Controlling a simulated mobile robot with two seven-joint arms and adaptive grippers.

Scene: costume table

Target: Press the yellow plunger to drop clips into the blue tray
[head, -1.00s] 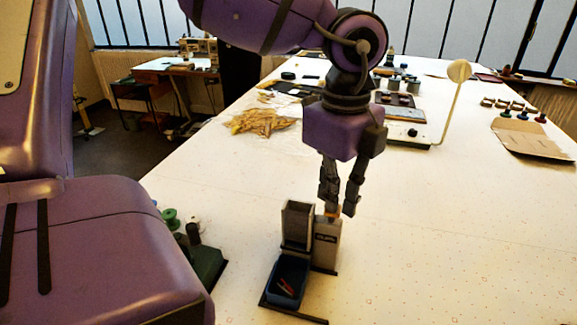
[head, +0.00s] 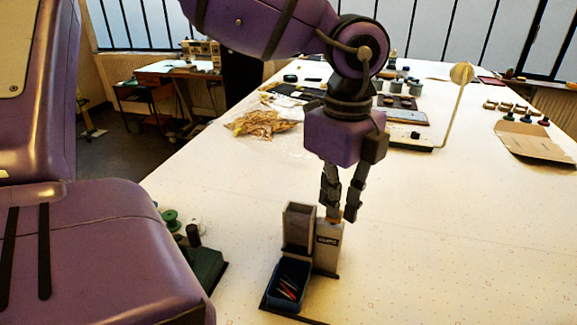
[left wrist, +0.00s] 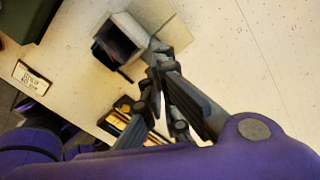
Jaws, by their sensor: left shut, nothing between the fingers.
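The grey clip dispenser (head: 328,256) stands upright on the table, with a tall open hopper (head: 299,222) beside its body. The blue tray (head: 273,291) sits on the base in front and holds a few clips (head: 289,288), some red and some pale. My left gripper (head: 342,217) points down at the top of the dispenser body, fingers shut and empty. The yellow plunger is mostly hidden under the fingertips; only a small orange-yellow bit shows. In the left wrist view the fingers (left wrist: 153,75) are beside the open hopper (left wrist: 120,45). My right gripper is out of view.
Green and white spools on a dark green stand (head: 207,266) are left of the dispenser. A pile of tan pieces (head: 262,122) lies farther back. A lamp (head: 460,75) and cardboard (head: 540,142) are at the right. The table right of the dispenser is clear.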

